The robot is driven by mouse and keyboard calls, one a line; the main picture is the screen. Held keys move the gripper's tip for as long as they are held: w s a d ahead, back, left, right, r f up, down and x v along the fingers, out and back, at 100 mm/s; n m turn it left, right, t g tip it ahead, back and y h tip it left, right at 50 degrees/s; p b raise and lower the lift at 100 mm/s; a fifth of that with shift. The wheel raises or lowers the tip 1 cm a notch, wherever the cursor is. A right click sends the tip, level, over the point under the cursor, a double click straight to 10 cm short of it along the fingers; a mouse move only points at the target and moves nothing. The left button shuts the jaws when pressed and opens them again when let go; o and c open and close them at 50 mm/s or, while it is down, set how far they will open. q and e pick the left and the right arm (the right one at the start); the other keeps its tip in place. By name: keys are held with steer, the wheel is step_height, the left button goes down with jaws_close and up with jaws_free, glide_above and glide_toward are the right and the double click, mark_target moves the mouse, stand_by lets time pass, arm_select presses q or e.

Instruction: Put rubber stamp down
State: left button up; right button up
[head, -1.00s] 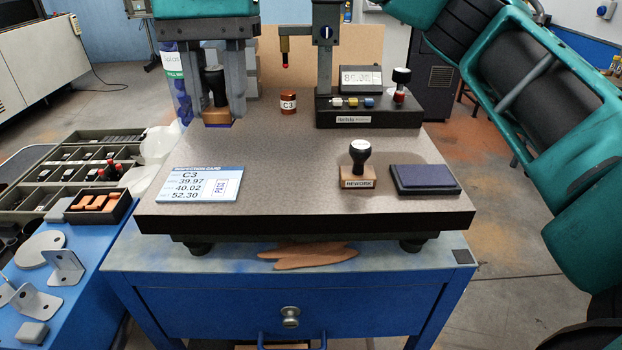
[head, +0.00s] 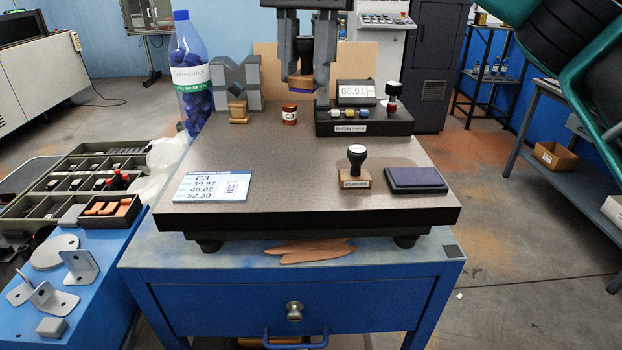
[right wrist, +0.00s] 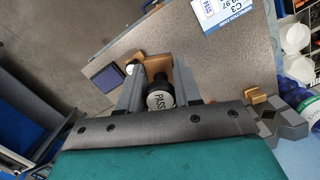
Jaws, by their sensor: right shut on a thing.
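The rubber stamp (head: 301,84) has a dark handle and a wooden block with a blue-purple underside. My right gripper (head: 304,77) is shut on it, fingers on either side, and holds it upright near the gauge stand, apparently above the plate. In the right wrist view the stamp's round cap (right wrist: 160,98) reads PASS between the fingers. A second stamp, REWORK (head: 356,168), stands upright at the front of the plate, left of the dark ink pad (head: 415,178). The inspection card C3 (head: 212,186) lies front left with a purple mark in its box. My left gripper is out of view.
The speckled plate (head: 290,190) is clear in its middle. A bottle (head: 189,85) is behind left. A parts tray (head: 75,170) is at left.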

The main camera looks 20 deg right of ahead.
steer(key=b, duration=0.2)
glide_above(306, 188)
steer(key=f, duration=0.9)
steer(key=shift+w+d+f, duration=0.15)
steer(key=shift+w+f, duration=0.1)
steer(key=shift+f, duration=2.5)
steer(key=shift+f, duration=0.25)
steer(key=o, duration=0.8)
steer(key=shift+r, duration=0.1)
steer(key=shift+o, duration=0.2)
